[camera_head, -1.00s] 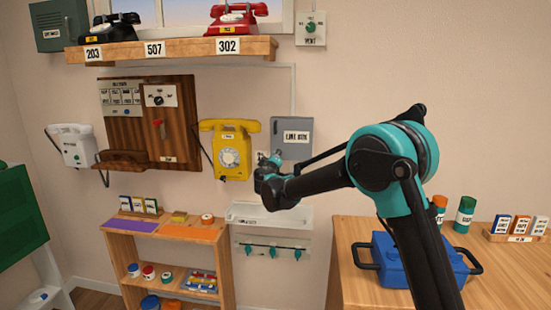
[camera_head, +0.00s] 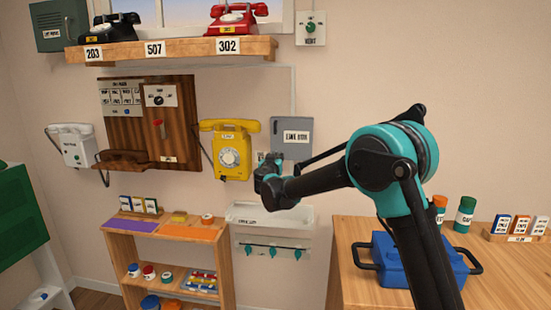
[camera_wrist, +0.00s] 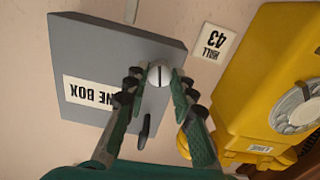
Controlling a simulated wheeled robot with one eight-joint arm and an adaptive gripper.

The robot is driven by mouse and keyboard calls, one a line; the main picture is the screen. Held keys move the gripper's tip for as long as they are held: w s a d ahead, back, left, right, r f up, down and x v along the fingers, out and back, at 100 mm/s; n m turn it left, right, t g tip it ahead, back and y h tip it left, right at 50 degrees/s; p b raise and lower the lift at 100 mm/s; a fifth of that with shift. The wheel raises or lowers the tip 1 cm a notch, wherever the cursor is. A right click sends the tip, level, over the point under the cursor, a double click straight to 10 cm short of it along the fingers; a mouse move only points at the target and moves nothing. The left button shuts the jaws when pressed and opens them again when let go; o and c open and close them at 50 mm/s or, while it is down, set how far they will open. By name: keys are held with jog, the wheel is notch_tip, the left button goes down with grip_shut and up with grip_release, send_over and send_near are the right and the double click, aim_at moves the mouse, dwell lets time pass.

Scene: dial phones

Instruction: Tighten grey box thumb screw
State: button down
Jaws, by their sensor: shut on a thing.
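The grey box (camera_head: 282,128), labelled LINE BOX, hangs on the wall right of the yellow phone. It shows upside down and tilted in the wrist view (camera_wrist: 88,45). Its round, silvery thumb screw (camera_wrist: 159,75) has a dark slot and sits near the box's edge on the phone side. My gripper (camera_wrist: 158,80) is shut on the thumb screw, one finger on each side. A dark lever-like piece (camera_wrist: 144,131) shows just below the screw between the fingers. In the head view my gripper (camera_head: 266,170) is at the box's lower left, and its fingertips are hard to make out.
The yellow phone (camera_head: 228,150) hangs close to the left of my gripper. A white tray (camera_head: 245,213) with teal hooks is below. A blue case (camera_head: 395,270) stands on the wooden table.

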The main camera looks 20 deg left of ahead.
jog(key=shift+m, duration=1)
jog(key=c, duration=1.3)
grip_release()
jog(key=shift+o, duration=0.2)
jog(key=v, duration=1.2)
jog(key=shift+s+f, duration=0.1)
